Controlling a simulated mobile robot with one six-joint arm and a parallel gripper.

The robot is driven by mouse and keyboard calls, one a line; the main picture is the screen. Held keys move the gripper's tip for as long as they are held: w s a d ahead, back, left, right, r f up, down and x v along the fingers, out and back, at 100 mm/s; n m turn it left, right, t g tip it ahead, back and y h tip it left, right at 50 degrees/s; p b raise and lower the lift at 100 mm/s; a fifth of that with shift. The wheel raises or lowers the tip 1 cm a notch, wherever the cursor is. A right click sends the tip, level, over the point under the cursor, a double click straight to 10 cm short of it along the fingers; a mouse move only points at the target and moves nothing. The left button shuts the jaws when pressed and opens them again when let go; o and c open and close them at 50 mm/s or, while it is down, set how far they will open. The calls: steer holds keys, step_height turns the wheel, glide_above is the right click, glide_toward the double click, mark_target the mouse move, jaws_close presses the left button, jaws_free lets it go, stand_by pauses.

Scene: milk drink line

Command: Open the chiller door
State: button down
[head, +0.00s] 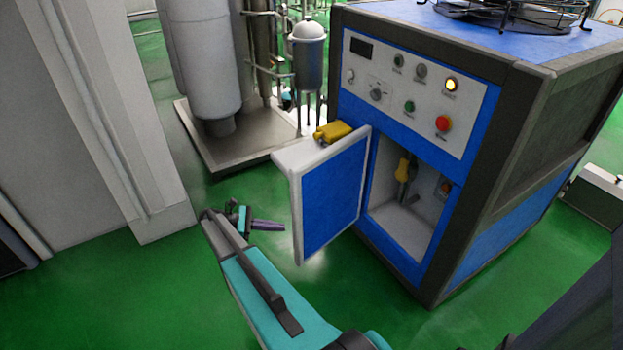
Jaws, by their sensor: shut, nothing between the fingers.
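The chiller (473,148) is a blue and dark grey cabinet at the right of the head view. Its door (333,200), a blue panel with a pale rim, stands open, swung out to the left of the front opening (398,215). My gripper (276,226) is low to the left of the door, shut and empty. It looks apart from the door, with a small gap in the picture. Its fingertips are small and dark here.
Inside the opening are a yellow-topped part (404,172) and a small orange switch (444,188). A control panel (412,88) is above. A steel tank on a base plate (235,150) stands behind. A grey wall (80,140) is at left. Green floor (150,295) is clear in front.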

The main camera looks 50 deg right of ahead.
steer(key=s+a+f+t+y, duration=0.2)
steer(key=s+a+f, duration=0.4)
steer(key=a+f, duration=0.25)
steer(key=s+a+r+t+y+p, duration=0.2)
steer(key=s+r+t+y+p, duration=0.3)
steer(key=r+y, duration=0.4)
step_height(320, 180, up, 9)
steer(key=d+n+t+y+p, duration=0.1)
steer(key=n+t+y+p, duration=0.1)
steer(key=t+y+p, duration=0.25)
steer(key=s+d+r+n+t+h+p, duration=0.1)
steer(key=s+d+r+n+t, duration=0.1)
steer(key=d+r, duration=0.8)
steer(key=s+d+r+n+t+p, duration=0.2)
steer(key=s+d+r, duration=0.3)
steer(key=d+r, duration=0.5)
steer(key=shift+s+d+r+n+t+h, duration=0.3)
steer(key=shift+d+t+h, duration=0.05)
steer(key=shift+d+t, duration=0.55)
steer(key=shift+f, duration=0.15)
